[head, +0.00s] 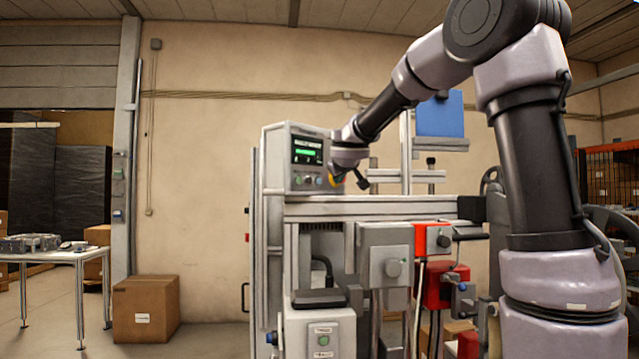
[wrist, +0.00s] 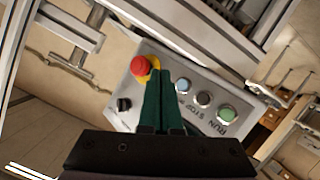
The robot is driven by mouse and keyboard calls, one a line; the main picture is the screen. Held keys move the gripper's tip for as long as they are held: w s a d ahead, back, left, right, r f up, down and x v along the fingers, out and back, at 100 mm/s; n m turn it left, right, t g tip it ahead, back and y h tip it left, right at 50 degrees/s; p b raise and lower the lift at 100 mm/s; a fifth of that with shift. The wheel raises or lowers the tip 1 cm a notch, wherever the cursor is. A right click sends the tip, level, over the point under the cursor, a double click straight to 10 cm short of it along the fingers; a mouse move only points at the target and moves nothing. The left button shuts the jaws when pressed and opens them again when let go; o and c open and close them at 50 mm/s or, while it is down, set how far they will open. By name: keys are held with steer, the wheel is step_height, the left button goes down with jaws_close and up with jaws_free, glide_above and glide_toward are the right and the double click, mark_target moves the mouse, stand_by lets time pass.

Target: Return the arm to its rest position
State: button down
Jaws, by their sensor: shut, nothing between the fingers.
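My arm (head: 535,150) reaches from the right across the machine, its wrist end beside a grey control box (head: 305,150) with a lit green display. In the wrist view, my gripper (wrist: 163,72) has its two dark green fingers together with nothing between them. They are in front of the panel face (wrist: 150,50), near a red mushroom button with a yellow collar (wrist: 141,68). I cannot tell whether they touch the panel. A pale blue button (wrist: 182,86), a green button (wrist: 226,114) and a black knob (wrist: 124,104) also show.
The machine frame (head: 370,210) with grey and red boxes stands below my arm. A blue panel (head: 440,115) rises behind it. A cardboard box (head: 146,308) and a table (head: 65,255) stand at the left, with open floor between box and machine.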

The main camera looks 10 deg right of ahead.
stand_by(0.6)
steer(key=s+d+f+m+g+h, duration=0.1)
steer(key=s+d+f+m+g, duration=0.15)
steer(key=s+d, duration=0.45)
steer(key=s+d+f+m+g+h, duration=0.1)
steer(key=s+d+f+m+g, duration=0.2)
steer(key=s, duration=0.8)
steer(key=s+a+f+m+y, duration=0.1)
steer(key=s+f, duration=0.2)
steer(key=s, duration=0.3)
steer(key=s+a+f+m+g+y, duration=0.1)
steer(key=s+a+f+y, duration=0.1)
steer(key=s, duration=0.5)
steer(key=s+a+f+m+g+y, duration=0.1)
steer(key=s+f+y, duration=0.1)
steer(key=s+f, duration=0.2)
steer(key=s, duration=0.3)
steer(key=shift+a+f, duration=0.2)
steer(key=shift+a, duration=0.2)
